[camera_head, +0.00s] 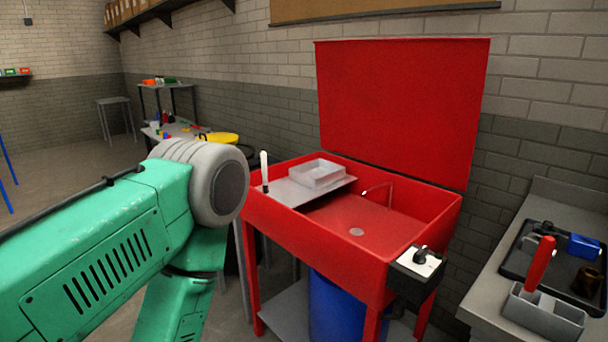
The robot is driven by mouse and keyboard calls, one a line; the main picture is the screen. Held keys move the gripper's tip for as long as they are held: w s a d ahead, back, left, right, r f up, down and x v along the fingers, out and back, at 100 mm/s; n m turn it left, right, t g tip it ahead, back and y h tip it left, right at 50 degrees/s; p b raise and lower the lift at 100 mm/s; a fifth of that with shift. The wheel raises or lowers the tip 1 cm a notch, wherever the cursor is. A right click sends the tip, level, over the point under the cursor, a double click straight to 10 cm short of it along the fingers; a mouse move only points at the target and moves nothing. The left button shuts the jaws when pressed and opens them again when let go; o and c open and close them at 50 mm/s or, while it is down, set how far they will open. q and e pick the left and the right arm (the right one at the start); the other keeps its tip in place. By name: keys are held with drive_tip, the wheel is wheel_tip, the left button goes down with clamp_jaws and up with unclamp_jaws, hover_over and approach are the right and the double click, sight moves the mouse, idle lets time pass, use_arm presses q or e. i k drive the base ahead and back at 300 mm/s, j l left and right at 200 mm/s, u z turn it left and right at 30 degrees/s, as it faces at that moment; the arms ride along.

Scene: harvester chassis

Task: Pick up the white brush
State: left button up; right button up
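A slim white upright thing, probably the white brush (264,168), stands at the left edge of the red wash basin (350,262). Its lower end is dark and small, and I cannot tell what holds it. My green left arm comes in from the left and its grey joint is close to the left of the brush in the picture. The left gripper is not in view. My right arm and gripper are not in view.
A thin tap (378,190) and a raised red lid (400,110) stand behind. A black box (415,268) hangs at the front right. A grey counter (485,292) with tools is at right.

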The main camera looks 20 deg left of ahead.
sight(263, 154)
drive_tip(key=i+j+z, duration=0.15)
drive_tip(key=j+z, duration=0.2)
drive_tip(key=i+j+z, duration=0.1)
drive_tip(key=j+z, duration=0.6)
drive_tip(key=j, duration=0.15)
